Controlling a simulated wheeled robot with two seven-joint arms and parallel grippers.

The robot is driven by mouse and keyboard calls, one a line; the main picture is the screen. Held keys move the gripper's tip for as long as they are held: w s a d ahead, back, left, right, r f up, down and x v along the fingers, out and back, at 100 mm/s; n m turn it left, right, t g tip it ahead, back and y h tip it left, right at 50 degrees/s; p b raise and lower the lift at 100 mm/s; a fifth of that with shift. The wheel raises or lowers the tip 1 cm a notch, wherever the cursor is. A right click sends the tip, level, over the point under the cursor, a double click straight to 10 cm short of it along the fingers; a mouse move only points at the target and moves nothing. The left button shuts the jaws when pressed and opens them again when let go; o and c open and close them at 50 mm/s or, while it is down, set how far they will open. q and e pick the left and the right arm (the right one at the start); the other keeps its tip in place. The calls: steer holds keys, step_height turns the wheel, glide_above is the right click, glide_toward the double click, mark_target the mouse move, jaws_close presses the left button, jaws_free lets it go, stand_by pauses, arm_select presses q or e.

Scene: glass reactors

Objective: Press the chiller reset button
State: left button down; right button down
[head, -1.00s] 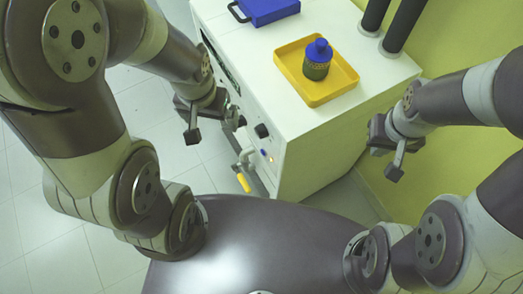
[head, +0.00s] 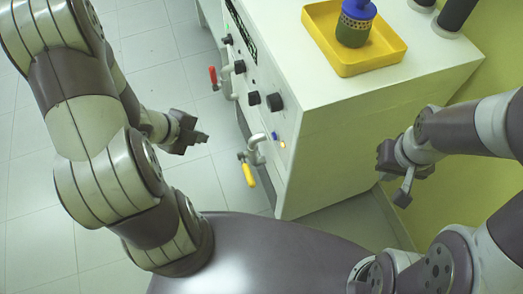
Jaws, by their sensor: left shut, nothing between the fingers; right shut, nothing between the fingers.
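The chiller is a white cabinet (head: 335,150) whose front panel faces left. Low on the panel, near its right edge, are a small blue button (head: 274,135) and a glowing yellow-orange lamp (head: 283,145). I cannot read any label, so I cannot tell for certain which is the reset button. My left gripper (head: 203,140) is shut and empty, in the air to the left of the panel and apart from it. My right gripper (head: 405,195) is shut and empty, to the right of the cabinet, near the yellow-green wall.
Black knobs (head: 275,102) and a dark display (head: 240,25) are on the panel. A yellow-handled valve (head: 249,174) and a red-handled valve (head: 212,76) stick out from it. On top, a yellow tray (head: 345,68) holds a blue-capped bottle (head: 355,25). Tiled floor (head: 150,60) lies open at left.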

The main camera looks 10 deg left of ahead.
mark_target(275, 136)
arm_select(q)
steer(key=d+r+m+h, duration=0.3)
steer(key=d+m, duration=0.2)
steer(key=m, duration=0.3)
steer(key=shift+s+d+r+h, duration=0.15)
steer(key=shift+s+d+h, duration=0.15)
steer(key=shift+h, duration=0.1)
steer(key=w+d+r+b+x, duration=0.1)
steer(key=b+x, duration=0.3)
steer(key=x, duration=0.9)
steer(key=shift+d+r, duration=0.2)
steer(key=shift+r, duration=0.3)
